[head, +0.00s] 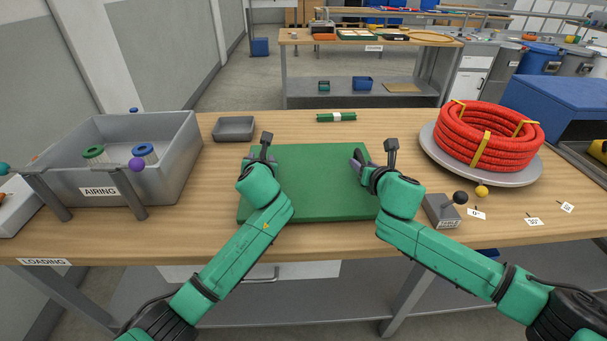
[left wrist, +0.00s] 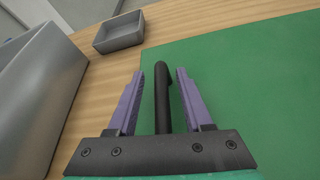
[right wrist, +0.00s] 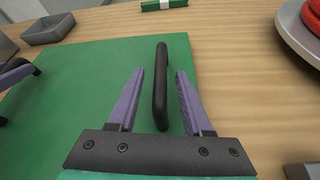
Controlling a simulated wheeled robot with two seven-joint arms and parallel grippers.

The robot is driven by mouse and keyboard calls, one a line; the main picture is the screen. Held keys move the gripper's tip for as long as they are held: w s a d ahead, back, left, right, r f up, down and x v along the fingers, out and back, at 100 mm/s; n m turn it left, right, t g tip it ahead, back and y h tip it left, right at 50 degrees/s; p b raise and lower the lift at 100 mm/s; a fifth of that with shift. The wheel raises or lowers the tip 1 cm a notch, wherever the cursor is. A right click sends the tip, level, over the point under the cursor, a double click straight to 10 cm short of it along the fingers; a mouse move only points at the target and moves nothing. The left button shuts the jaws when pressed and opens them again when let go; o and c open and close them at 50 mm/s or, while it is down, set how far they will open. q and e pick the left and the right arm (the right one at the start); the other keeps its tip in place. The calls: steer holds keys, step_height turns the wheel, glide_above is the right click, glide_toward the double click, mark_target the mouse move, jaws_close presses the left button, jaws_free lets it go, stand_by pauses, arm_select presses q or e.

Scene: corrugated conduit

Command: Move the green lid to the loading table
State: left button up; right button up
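The green lid (head: 315,185) is a flat green panel lying on the wooden table (head: 225,215) in front of me. It has a black bar handle near each side edge. My left gripper (head: 262,160) is over the lid's left edge. In the left wrist view its purple fingers are open on either side of the left handle (left wrist: 161,95), with gaps. My right gripper (head: 364,162) is over the lid's right edge. In the right wrist view its open fingers straddle the right handle (right wrist: 160,85), with gaps. A LOADING label (head: 44,262) is on the table's front left edge.
A grey AIRING bin (head: 170,170) stands left, with a small grey tray (head: 233,128) beside it. A green bundle (head: 336,117) lies behind the lid. A red corrugated coil (head: 487,135) on a round plate and a lever box (head: 440,211) are right. Another table (head: 370,49) stands farther back.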

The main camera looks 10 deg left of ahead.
arm_select(q)
steer(key=shift+s, duration=0.1)
steer(key=shift+s+d+r, duration=0.15)
steer(key=shift+s, duration=0.2)
arm_select(e)
steer(key=shift+w+f, duration=0.1)
arm_select(q)
steer(key=v, duration=1)
steer(key=shift+s+r, duration=0.15)
steer(key=shift+s, duration=0.25)
steer(key=shift+s+d, duration=0.1)
arm_select(e)
steer(key=shift+s, duration=0.25)
steer(key=v, duration=1.2)
steer(key=shift+w, duration=0.1)
